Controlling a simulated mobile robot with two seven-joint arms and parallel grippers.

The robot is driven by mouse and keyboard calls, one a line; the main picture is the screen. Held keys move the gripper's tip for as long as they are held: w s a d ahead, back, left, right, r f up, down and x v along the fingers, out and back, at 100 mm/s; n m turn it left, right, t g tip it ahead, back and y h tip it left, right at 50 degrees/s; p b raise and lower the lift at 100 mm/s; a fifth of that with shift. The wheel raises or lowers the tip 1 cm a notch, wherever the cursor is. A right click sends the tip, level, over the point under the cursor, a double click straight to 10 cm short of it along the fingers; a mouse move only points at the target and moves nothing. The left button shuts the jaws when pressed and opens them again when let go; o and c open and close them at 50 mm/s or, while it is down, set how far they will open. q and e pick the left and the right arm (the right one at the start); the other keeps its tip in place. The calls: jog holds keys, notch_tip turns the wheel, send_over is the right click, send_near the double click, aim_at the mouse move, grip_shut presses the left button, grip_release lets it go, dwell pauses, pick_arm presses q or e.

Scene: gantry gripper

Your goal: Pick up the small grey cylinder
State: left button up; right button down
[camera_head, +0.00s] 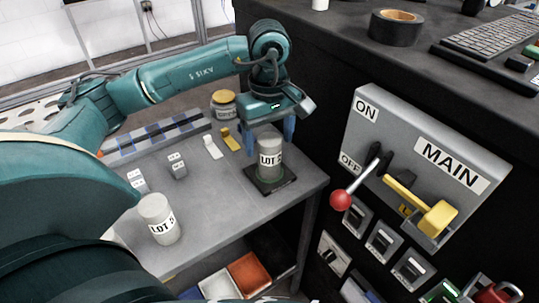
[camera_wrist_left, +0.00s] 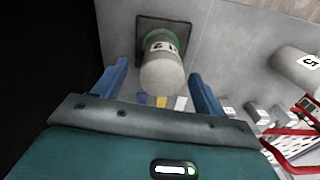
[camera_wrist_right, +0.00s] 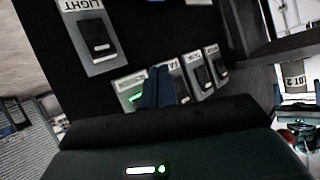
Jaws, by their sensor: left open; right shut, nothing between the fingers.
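A small grey cylinder (camera_head: 270,158) with a "LOT" label stands upright on a black square pad (camera_head: 286,186) near the table's right corner. My left gripper (camera_head: 273,130) is open and points down over it, with blue fingers at either side of its top. In the left wrist view the cylinder (camera_wrist_left: 163,72) shows between and beyond the fingertips; I cannot tell whether they touch it. A second, paler cylinder (camera_head: 158,220) with a "LOT" label stands at the table's front left. My right gripper (camera_wrist_right: 158,88) is shut and empty, in front of a switch panel.
A yellow-lidded jar (camera_head: 224,104), a yellow piece (camera_head: 231,139) and small labelled blocks (camera_head: 177,166) are on the table (camera_head: 215,215). To the right stands a switch panel (camera_head: 425,150) with a red-knobbed lever (camera_head: 341,200). Bins (camera_head: 248,272) sit below.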

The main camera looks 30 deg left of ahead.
aim_at(269, 154)
pick_arm(q)
notch_tip(269, 154, down, 4)
jog(key=shift+s+d+f, duration=0.1)
jog(key=shift+s+f, duration=0.05)
jog(key=shift+f, duration=0.1)
jog(key=shift+c, duration=0.2)
jog(key=c, duration=1.3)
jog(key=shift+r, duration=0.2)
jog(key=shift+c, duration=0.9)
